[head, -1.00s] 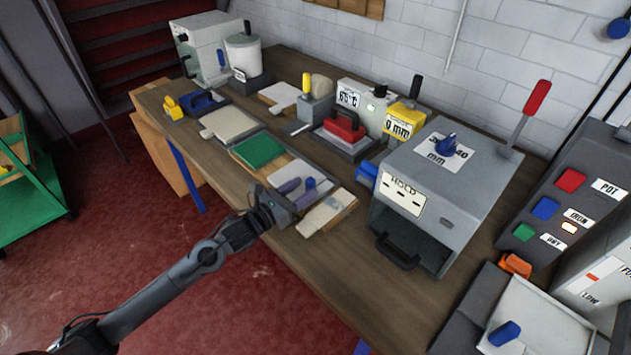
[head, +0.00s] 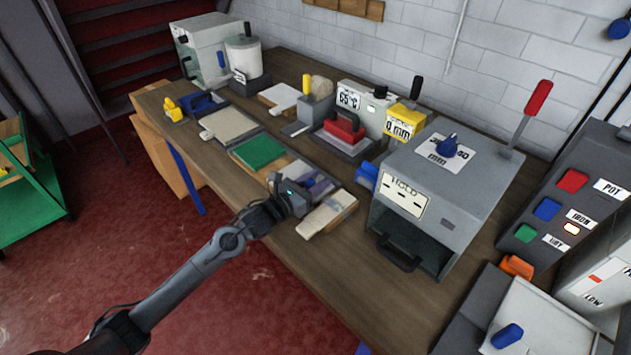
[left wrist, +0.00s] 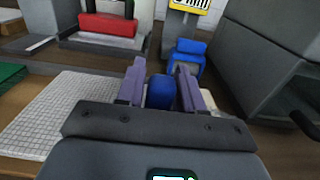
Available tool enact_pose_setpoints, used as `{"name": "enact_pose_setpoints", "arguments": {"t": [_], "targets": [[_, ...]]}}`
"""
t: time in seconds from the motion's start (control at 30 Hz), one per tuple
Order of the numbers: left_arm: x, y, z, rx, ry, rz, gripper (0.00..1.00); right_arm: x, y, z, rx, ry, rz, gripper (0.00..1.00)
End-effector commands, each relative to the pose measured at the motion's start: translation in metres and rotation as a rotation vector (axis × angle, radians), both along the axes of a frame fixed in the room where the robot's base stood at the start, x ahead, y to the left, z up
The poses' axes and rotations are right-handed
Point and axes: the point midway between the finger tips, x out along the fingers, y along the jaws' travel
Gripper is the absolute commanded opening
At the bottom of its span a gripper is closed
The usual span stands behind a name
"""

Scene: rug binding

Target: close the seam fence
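My left gripper (head: 312,186) is over the light grey plate on the bench, beside the green pad (head: 260,151). In the left wrist view its two purple fingers (left wrist: 160,75) stand apart, with a blue knob (left wrist: 160,92) between them. The knob appears to fill the gap, but I cannot tell whether the fingers press on it. The light, grid-marked plate (left wrist: 70,115) shows left of the fingers. I cannot tell for certain which part is the seam fence; the gripper hides much of this area. My right gripper is not in view.
A grey press box (head: 450,190) with a black handle stands close on the right. A pale wooden block (head: 327,214) sits in front.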

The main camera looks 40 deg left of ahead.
Motion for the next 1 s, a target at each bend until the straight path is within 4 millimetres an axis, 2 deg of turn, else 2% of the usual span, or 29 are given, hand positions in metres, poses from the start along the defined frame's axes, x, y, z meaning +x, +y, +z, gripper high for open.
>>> {"name": "enact_pose_setpoints", "arguments": {"t": [0.03, 0.2, 0.23, 0.47, 0.57, 0.8, 1.0], "targets": [[0.000, 0.000, 0.000, 0.000, 0.000, 0.000, 0.28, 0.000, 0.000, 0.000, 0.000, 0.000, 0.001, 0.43], [0.000, 0.000, 0.000, 0.000, 0.000, 0.000, 0.02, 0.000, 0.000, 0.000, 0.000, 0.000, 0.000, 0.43], [0.000, 0.000, 0.000, 0.000, 0.000, 0.000, 0.00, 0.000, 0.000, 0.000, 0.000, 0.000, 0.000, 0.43], [0.000, 0.001, 0.000, 0.001, 0.000, 0.000, 0.00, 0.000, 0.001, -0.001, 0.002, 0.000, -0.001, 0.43], [0.001, 0.012, -0.001, 0.006, -0.001, 0.000, 0.00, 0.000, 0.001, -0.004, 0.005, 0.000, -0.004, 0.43], [0.007, 0.053, -0.003, 0.005, 0.001, 0.005, 0.00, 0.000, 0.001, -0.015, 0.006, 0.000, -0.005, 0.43], [0.008, 0.063, 0.000, 0.000, 0.001, 0.003, 0.00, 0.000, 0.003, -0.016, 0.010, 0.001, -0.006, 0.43]]}}
